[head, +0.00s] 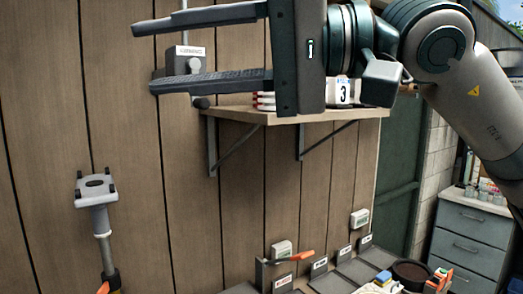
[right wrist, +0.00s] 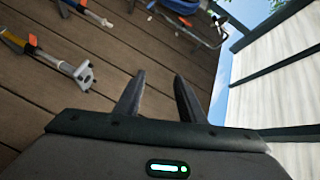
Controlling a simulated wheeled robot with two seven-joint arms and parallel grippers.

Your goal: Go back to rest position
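My right gripper (head: 145,57) reaches in from the right in the head view, high in front of the wooden wall. Its two fingers are spread apart with a clear gap and nothing held between them. In the right wrist view the same gripper (right wrist: 160,87) shows two separate fingers with no object between them. The gripper's body and arm cover part of the wall shelf (head: 262,116) and what stands on it. My left gripper does not show in either view.
A grey box with a lever (head: 186,60) sits on the wall behind the fingers. A pole with a grey head (head: 97,190) stands at the left. Labelled bins and an orange-handled tool (head: 296,256) are below; a grey drawer cabinet (head: 468,240) is at the right.

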